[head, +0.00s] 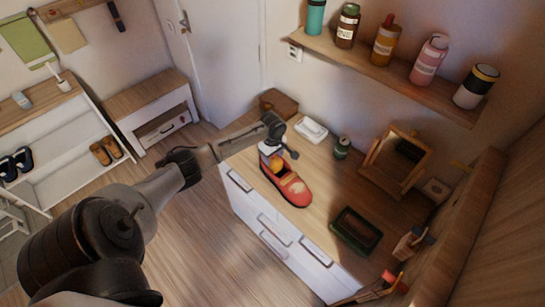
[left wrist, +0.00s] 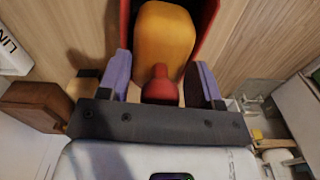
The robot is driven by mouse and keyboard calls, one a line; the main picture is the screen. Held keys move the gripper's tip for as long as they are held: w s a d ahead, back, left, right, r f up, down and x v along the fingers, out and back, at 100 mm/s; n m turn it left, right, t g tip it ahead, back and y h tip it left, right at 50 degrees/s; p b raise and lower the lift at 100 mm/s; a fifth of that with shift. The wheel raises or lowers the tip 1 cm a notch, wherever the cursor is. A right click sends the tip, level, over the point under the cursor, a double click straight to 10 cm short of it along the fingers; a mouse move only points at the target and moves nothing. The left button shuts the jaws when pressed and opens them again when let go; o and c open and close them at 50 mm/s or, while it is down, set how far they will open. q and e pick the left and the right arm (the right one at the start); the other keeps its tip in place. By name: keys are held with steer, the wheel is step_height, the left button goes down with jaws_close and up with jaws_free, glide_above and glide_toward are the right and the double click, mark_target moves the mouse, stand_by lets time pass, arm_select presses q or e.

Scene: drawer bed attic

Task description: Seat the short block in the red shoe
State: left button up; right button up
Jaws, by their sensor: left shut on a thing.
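The red shoe (head: 291,193) lies on the wooden top of the white drawer chest, near its front left edge. An orange block (left wrist: 165,40) with a red knob (left wrist: 161,84) shows in the left wrist view, with the red shoe walls (left wrist: 207,30) around its far part. My left gripper (head: 271,151) is over the heel end of the shoe. Its purple fingers (left wrist: 162,78) stand either side of the knob, shut on the block. Whether the block rests on the shoe's bottom is hidden. My right gripper is not in view.
A brown box (head: 278,102) is behind the gripper. A wall shelf (head: 345,60) holds several bottles above.

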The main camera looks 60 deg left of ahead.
arm_select(q)
steer(key=shift+f, duration=0.4)
steer(key=o, duration=1)
steer(key=shift+f, duration=0.15)
steer(key=shift+c, duration=0.2)
